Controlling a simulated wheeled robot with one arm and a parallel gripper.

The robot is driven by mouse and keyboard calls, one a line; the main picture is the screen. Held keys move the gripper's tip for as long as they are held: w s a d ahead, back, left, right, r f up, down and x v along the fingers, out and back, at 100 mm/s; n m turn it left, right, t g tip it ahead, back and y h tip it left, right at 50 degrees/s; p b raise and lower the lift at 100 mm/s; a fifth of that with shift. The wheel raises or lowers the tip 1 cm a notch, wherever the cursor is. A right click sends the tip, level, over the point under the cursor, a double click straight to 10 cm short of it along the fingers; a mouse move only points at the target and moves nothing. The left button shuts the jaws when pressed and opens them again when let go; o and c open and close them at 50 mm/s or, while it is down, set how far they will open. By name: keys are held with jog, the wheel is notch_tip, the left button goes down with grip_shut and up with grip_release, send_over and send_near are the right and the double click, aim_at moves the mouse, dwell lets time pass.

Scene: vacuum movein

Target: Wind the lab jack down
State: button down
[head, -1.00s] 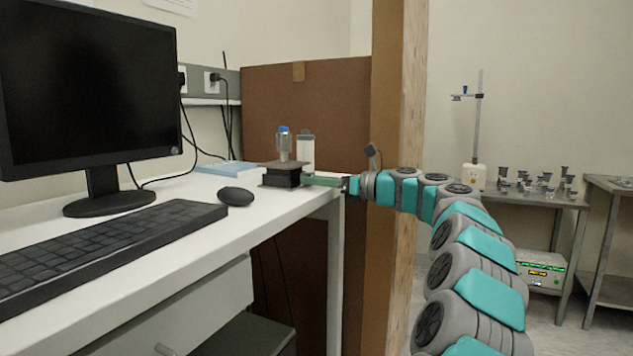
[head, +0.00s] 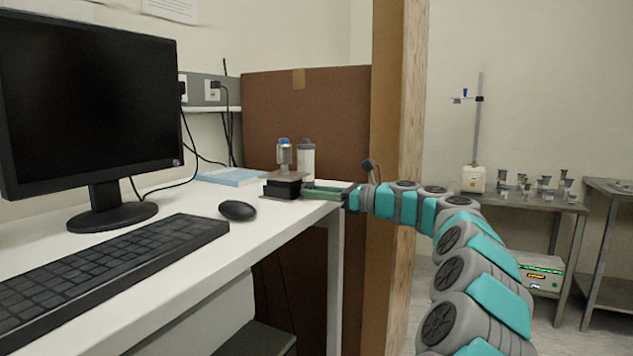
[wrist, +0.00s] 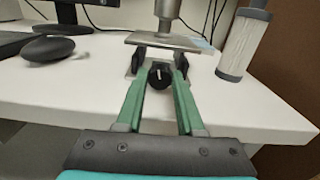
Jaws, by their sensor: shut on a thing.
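The lab jack (head: 283,188) stands on the white desk near its right end, with a flat metal top plate and a dark body. A bottle with a blue cap (head: 284,155) stands upright on its plate; in the wrist view only its metallic lower part (wrist: 166,18) shows. My gripper (head: 303,191) reaches the jack from the right. In the wrist view its green fingers (wrist: 159,76) are shut on the jack's black knob (wrist: 159,75), below the top plate (wrist: 170,41).
A white cylinder (head: 307,162) stands just behind the jack, close on the right in the wrist view (wrist: 242,45). A blue book (head: 232,177), mouse (head: 237,210), keyboard (head: 120,262) and monitor (head: 90,100) occupy the desk. A wooden partition edge (head: 412,150) stands beside my arm.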

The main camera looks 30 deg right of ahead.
jog(key=shift+n, duration=1.3)
jog(key=c, duration=0.5)
grip_release()
jog(key=shift+b+v, duration=0.5)
jog(key=shift+v, duration=3.4)
